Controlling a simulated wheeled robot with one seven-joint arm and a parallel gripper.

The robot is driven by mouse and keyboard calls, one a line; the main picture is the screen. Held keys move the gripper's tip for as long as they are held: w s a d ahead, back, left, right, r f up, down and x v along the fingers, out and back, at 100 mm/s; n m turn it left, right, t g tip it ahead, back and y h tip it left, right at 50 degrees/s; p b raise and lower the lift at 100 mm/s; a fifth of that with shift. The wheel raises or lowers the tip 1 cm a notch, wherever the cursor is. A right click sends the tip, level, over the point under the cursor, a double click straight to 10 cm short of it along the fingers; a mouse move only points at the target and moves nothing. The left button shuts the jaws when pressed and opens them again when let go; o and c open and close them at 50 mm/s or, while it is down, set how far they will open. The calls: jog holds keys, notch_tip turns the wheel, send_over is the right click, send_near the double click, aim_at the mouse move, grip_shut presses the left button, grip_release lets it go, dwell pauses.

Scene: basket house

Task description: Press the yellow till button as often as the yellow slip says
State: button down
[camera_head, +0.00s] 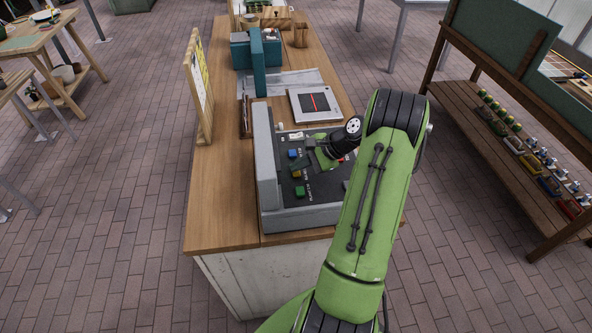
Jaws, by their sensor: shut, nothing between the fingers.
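The till (290,218) is a grey box with a dark button panel on the wooden counter. Its yellow button (296,175) shows only partly beside my gripper. My gripper (306,163) is shut and empty, low over the panel close to the yellow button. I cannot tell whether it touches the button. A blue button (293,154) and a green button (299,191) lie on either side of the yellow one. A wooden board (206,120) stands at the counter's left edge, seen almost edge-on. Yellow paper (198,66) shows on it, too slanted to read.
A flat grey device with a dark pad (314,103) lies behind the till. A teal machine (256,55) stands farther back. The till's raised grey wall (267,160) borders the panel on the left. A wooden shelf rack (500,135) stands right, across clear floor.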

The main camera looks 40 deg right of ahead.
aim_at(300, 172)
jog(key=shift+r+p, duration=0.9)
jog(key=shift+p, duration=0.05)
jog(key=shift+r, duration=0.1)
notch_tip(300, 172, up, 5)
jog(key=p, duration=0.5)
dwell(0.4)
